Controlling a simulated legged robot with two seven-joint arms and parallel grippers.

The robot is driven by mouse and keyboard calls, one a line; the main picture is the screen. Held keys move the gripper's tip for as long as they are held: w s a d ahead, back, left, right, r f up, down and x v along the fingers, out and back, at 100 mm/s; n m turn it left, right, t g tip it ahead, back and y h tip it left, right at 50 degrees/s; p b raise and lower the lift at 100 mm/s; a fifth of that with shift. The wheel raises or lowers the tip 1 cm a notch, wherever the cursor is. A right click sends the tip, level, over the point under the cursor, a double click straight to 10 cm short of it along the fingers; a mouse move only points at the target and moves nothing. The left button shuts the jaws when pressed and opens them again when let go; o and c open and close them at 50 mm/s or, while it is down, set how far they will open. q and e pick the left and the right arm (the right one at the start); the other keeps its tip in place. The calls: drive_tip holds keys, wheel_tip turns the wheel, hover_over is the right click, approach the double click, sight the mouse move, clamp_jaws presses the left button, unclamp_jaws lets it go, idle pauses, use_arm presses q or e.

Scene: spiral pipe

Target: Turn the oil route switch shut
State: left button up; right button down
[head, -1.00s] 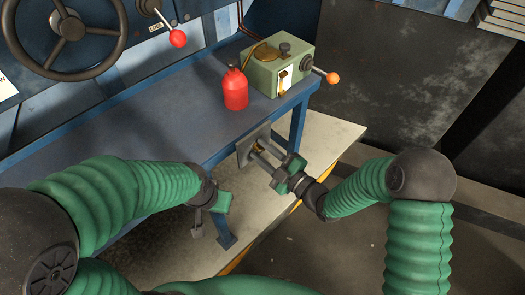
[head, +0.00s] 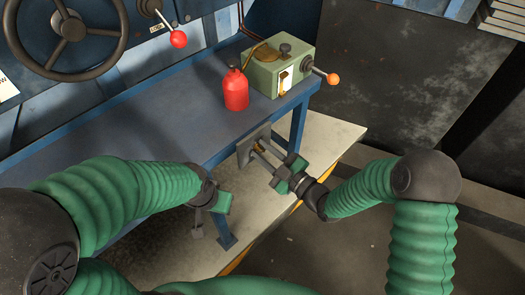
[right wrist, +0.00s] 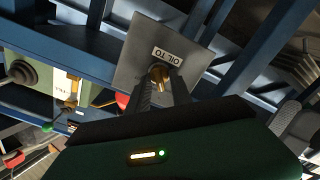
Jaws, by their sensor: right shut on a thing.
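The oil route switch is a small brass knob (right wrist: 159,78) on a grey metal plate (head: 247,146) fixed at the front edge of the blue workbench. In the right wrist view the plate (right wrist: 140,55) carries a label reading "OIL TO"; the rest of the wording is not visible. My right gripper (head: 263,153) reaches up to the plate, and its two fingers are shut on the brass knob, also in the right wrist view (right wrist: 164,88). The fingers hide part of the knob. My left gripper (head: 198,218) hangs in front of the bench, away from the switch; its jaw opening is unclear.
A red oil bottle (head: 236,90) and a green box (head: 280,68) with an orange-tipped lever (head: 332,78) stand on the bench (head: 150,130). A handwheel (head: 70,27) and a red-knobbed lever (head: 178,39) are at the upper left. The floor at lower right is clear.

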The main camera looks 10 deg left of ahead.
drive_tip(key=m, duration=0.3)
drive_tip(key=shift+d+f+m, duration=0.15)
drive_tip(key=shift+m, duration=0.15)
drive_tip(key=shift+f+m+p, duration=0.1)
drive_tip(key=shift+m+p, duration=0.45)
drive_tip(key=shift+m, duration=1.35)
drive_tip(key=c, duration=1.5)
unclamp_jaws()
drive_tip(key=shift+d, duration=0.1)
